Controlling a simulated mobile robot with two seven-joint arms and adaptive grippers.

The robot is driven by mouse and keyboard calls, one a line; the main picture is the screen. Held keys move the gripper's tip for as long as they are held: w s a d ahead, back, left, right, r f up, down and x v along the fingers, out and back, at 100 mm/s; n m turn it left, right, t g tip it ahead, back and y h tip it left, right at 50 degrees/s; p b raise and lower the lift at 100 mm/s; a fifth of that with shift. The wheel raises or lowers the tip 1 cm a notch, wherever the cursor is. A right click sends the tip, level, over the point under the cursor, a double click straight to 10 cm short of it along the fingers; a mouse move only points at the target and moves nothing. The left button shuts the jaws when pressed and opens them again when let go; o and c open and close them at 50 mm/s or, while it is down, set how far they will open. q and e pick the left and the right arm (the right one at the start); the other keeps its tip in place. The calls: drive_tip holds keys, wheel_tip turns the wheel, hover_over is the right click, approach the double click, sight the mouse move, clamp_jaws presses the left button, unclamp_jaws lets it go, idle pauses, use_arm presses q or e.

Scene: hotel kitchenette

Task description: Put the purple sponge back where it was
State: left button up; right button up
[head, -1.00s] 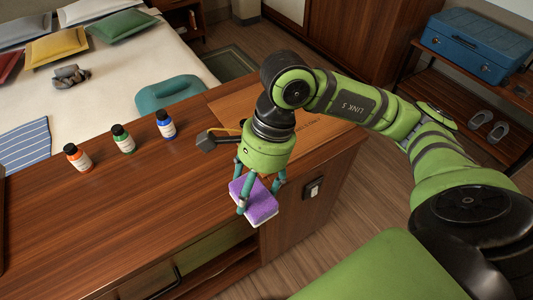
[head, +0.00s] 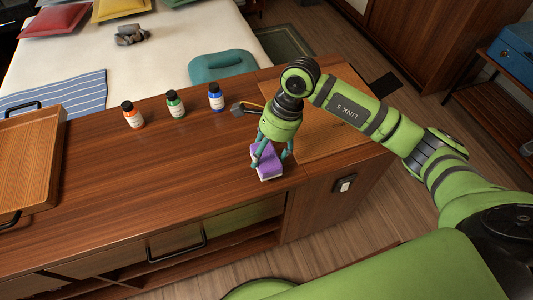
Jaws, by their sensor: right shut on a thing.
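The purple sponge (head: 266,164) has a purple upper part and a pale lower layer. It is at the front part of the wooden counter (head: 150,190), left of the counter's right end. My right gripper (head: 272,160) points down and is shut on the sponge, with teal fingers on its sides. I cannot tell whether the sponge touches the counter or is just above it. My left gripper is not in view.
Orange (head: 133,115), green (head: 175,104) and blue (head: 216,97) bottles stand behind and left of the sponge. A dark tool (head: 246,108) lies behind my gripper. A wooden tray (head: 27,165) is at far left. The counter between tray and sponge is clear.

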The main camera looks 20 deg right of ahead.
wheel_tip(320, 180, down, 2)
drive_tip(key=shift+s+f+p, duration=0.1)
drive_tip(key=shift+f+p, duration=0.05)
drive_tip(key=shift+p, duration=0.2)
drive_tip(key=shift+f+b, duration=0.3)
drive_tip(key=o, duration=1.1)
drive_tip(key=shift+r, duration=0.2)
drive_tip(key=shift+b+v, duration=1.3)
drive_tip(key=shift+v, duration=4.7)
